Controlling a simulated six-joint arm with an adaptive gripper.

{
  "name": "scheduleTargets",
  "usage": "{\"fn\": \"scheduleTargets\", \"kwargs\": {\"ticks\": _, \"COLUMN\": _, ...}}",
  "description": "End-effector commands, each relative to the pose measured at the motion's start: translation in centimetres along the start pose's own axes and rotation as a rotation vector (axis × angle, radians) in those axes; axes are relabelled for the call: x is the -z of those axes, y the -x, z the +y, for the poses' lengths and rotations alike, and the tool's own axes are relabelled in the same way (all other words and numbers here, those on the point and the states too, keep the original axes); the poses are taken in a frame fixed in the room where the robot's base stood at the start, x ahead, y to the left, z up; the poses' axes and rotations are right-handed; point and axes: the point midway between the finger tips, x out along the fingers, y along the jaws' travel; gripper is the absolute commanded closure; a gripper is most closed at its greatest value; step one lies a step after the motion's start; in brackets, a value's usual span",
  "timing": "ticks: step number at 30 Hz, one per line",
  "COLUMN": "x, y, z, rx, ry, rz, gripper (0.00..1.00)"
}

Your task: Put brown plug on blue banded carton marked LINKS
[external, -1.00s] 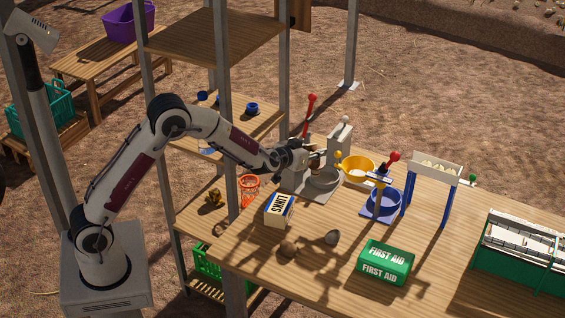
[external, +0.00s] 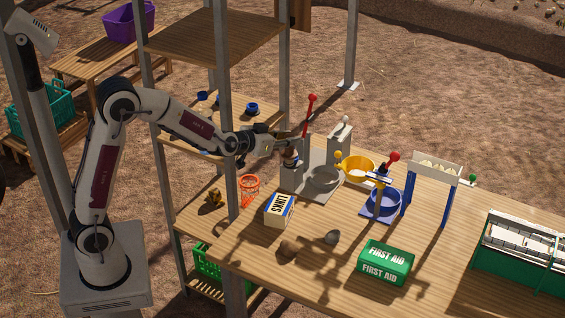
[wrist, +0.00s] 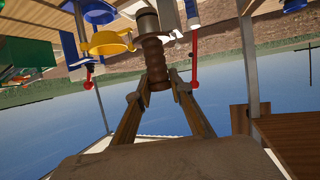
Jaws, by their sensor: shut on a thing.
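The brown plug (wrist: 153,52), a ridged rounded piece, is between the two fingers of my gripper (wrist: 157,88) in the wrist view. My gripper is shut on it. In the external view my gripper (external: 294,141) is raised above the table beside the grey press, with the plug small and partly hidden beneath it. The white carton marked LINKS (external: 278,210), with a blue band, stands near the table's left edge. It is below and slightly left of my gripper in the picture, and its top is bare.
A grey press with a red-knobbed lever (external: 311,101) stands close to my gripper. A yellow bowl (external: 358,169), a blue bowl (external: 383,202) and a green first aid box (external: 386,263) are to the right.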

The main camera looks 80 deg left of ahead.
Motion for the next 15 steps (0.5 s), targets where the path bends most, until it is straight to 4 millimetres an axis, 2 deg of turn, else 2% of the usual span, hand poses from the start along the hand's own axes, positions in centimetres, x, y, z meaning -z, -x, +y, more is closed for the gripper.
{"fn": "scheduleTargets", "kwargs": {"ticks": 6, "x": -2.1, "y": 2.7, "z": 0.2, "rx": -0.046, "ry": -0.021, "rz": -0.001, "gripper": 1.00}}
{"fn": "scheduleTargets", "kwargs": {"ticks": 12, "x": -4.4, "y": 3.7, "z": 0.7, "rx": -0.075, "ry": -0.031, "rz": -0.001, "gripper": 1.00}}
{"fn": "scheduleTargets", "kwargs": {"ticks": 15, "x": -4.7, "y": 3.8, "z": 1.1, "rx": -0.080, "ry": -0.032, "rz": 0.001, "gripper": 1.00}}
